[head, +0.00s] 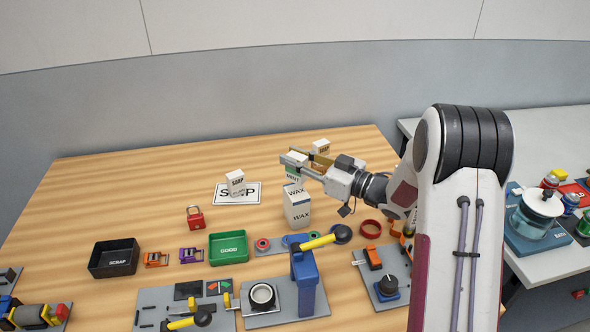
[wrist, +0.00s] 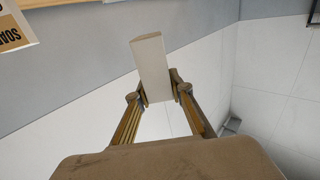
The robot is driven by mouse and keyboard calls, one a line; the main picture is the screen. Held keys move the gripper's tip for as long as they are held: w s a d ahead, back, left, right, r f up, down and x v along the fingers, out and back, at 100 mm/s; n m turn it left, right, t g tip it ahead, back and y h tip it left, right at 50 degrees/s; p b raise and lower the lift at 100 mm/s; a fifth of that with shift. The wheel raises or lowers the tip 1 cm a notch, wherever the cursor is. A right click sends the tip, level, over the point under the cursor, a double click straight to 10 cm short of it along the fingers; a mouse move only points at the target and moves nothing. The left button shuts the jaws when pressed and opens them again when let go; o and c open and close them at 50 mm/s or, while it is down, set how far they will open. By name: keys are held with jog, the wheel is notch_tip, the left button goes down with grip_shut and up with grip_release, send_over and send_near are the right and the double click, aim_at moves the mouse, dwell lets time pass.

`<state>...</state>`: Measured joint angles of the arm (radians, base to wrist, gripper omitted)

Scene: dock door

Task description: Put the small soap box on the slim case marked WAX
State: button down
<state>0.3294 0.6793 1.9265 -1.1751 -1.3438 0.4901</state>
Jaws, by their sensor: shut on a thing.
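My gripper (head: 304,161) is shut on a pale box, which shows as a plain narrow slab (wrist: 152,67) between the fingers in the wrist view. Its label is not readable there. A white box marked SOAP (head: 236,184) stands on a white SOAP sign (head: 248,196) to the left. A tan SOAP label (wrist: 10,32) fills the top left of the wrist view.
A red padlock (head: 195,217), green GOOD tray (head: 229,246) and black SCRAP tray (head: 114,258) lie at left. A blue clamp with a yellow handle (head: 305,278) stands in front. The wooden table's back left is clear.

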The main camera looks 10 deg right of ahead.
jog(key=shift+f, duration=1.85)
jog(key=shift+f, duration=0.1)
jog(key=c, duration=1.8)
grip_release()
jog(key=shift+d, duration=0.1)
jog(key=shift+v, duration=5.95)
jog(key=shift+r, duration=0.2)
